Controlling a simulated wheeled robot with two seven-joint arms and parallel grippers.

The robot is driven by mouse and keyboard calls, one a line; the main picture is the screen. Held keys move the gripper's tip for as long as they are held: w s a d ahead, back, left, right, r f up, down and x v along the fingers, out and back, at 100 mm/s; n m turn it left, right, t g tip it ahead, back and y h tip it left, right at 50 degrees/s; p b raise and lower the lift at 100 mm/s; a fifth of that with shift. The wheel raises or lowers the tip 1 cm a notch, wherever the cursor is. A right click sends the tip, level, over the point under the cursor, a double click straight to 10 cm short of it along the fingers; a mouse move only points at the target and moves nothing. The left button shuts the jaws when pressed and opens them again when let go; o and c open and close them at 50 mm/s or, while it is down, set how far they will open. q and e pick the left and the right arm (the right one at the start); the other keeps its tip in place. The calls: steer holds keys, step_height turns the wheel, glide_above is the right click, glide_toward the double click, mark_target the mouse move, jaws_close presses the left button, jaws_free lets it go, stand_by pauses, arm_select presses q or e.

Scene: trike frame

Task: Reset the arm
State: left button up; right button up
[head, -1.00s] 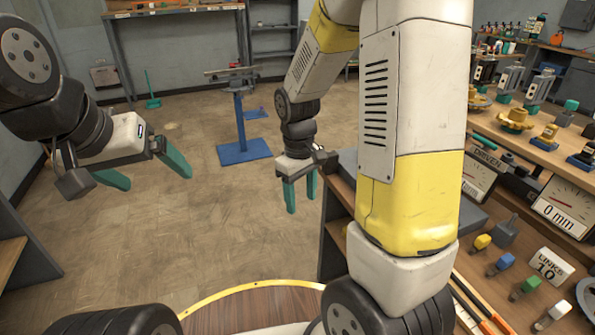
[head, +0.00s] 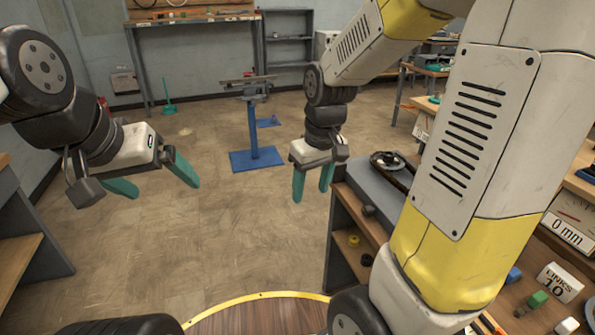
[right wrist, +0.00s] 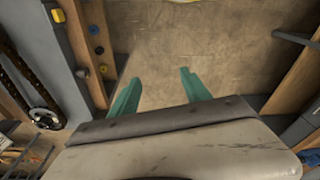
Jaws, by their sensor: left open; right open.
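My left gripper (head: 160,180) is at the left in the head view. Its two green fingers are apart with nothing between them, above bare floor. My right gripper (head: 312,185) hangs down near the middle of the head view, beside the left end of the workbench. Its green fingers are apart and empty; they also show in the right wrist view (right wrist: 158,95) with only floor between them. My right arm crosses the right part of the head view and hides much of the bench.
The workbench (head: 372,185) has a grey top and open shelves below; a dark wheel-like part (head: 388,160) lies on top. A blue stand (head: 256,158) is on the floor beyond. The floor between my grippers is clear.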

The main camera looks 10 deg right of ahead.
steer(key=s+r+m+t+y, duration=0.1)
steer(key=s+r+m+t, duration=0.2)
steer(key=s+r, duration=0.6)
step_height(320, 180, up, 3)
steer(key=shift+s+d+f+m+t, duration=0.15)
steer(key=shift+s+d+m+t, duration=0.2)
steer(key=shift+t, duration=0.45)
steer(key=shift+a, duration=0.1)
stand_by(1.4)
